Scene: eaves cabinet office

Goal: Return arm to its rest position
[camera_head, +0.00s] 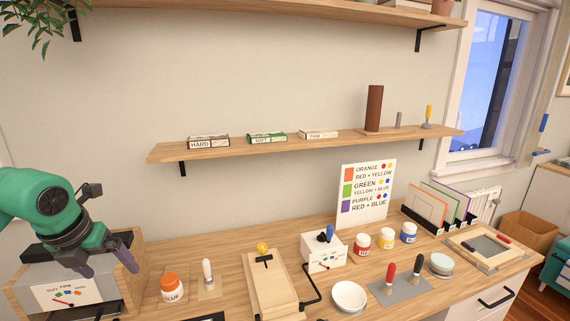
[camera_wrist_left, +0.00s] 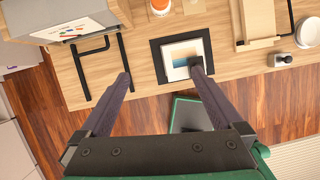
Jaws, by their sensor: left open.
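My left arm, green with a dark gripper (camera_head: 108,264), comes in from the left in the head view. The gripper hangs in front of a box with a coloured label (camera_head: 66,295) at the left end of the desk. In the left wrist view the gripper (camera_wrist_left: 160,78) points across the desk edge, with its two dark fingers wide apart and nothing between them. Its right fingertip overlaps a dark-framed picture (camera_wrist_left: 182,58) in that view; I cannot tell whether they touch. My right gripper is not seen in either view.
The desk holds a glue jar (camera_head: 172,288), a wooden board (camera_head: 268,287), a white box (camera_head: 322,255), paint jars (camera_head: 386,239) and a white bowl (camera_head: 349,297). A shelf (camera_head: 240,148) runs along the wall. Wooden floor (camera_wrist_left: 40,110) shows in front of the desk.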

